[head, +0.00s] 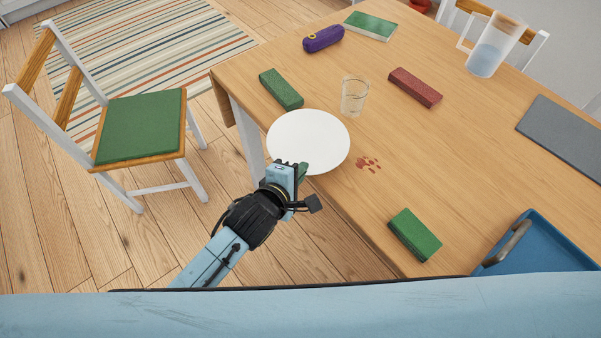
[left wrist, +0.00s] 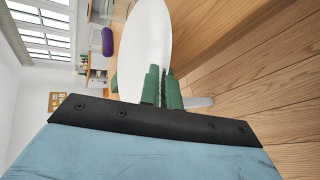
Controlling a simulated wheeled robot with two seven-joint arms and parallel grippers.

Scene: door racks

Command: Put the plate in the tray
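The white plate (head: 308,140) is at the table's near left edge, its near rim reaching past the edge. My left gripper (head: 301,172) is at that near rim. In the left wrist view the green fingers (left wrist: 162,88) close together at the end of the plate (left wrist: 150,35), with its rim between them. Whether the plate rests fully on the table is hard to tell. The blue tray (head: 548,250) with a grey handle is at the lower right, partly cut off by the picture and my body. My right gripper is not in view.
A glass (head: 354,96) stands just behind the plate, and a green block (head: 281,89) lies beyond it. A red-brown stain (head: 368,164) is right of the plate. Another green block (head: 414,234) lies between plate and tray. A chair (head: 140,128) stands left.

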